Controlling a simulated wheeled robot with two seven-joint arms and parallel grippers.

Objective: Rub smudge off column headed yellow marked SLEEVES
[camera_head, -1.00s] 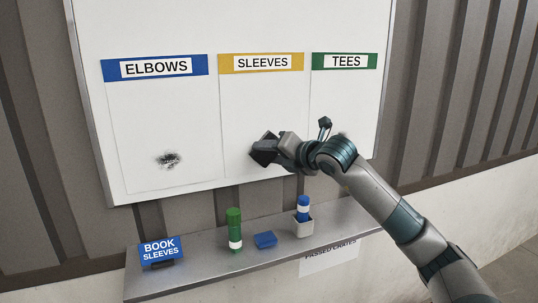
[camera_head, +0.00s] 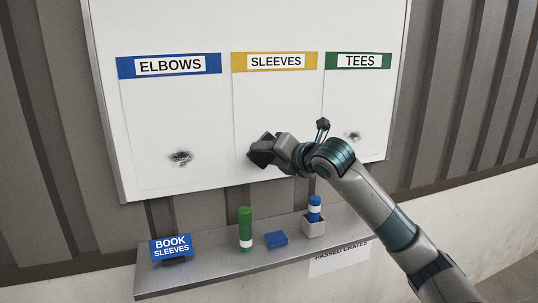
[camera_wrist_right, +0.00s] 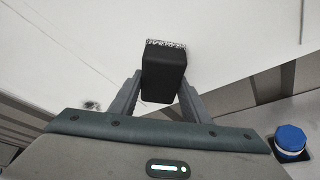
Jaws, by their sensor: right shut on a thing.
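The white board (camera_head: 280,100) has a column under the yellow SLEEVES header (camera_head: 275,62). My right gripper (camera_head: 272,152) is at the lower left part of this column, shut on a black eraser (camera_head: 260,153). In the right wrist view the black eraser (camera_wrist_right: 164,78) sits between both fingers, its speckled pad edge at the white board; firm contact cannot be told. No smudge shows in the uncovered part of the SLEEVES column; the gripper and eraser hide some of it. My left gripper is not in view.
Dark smudges lie in the ELBOWS column (camera_head: 180,157) and the TEES column (camera_head: 353,136).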

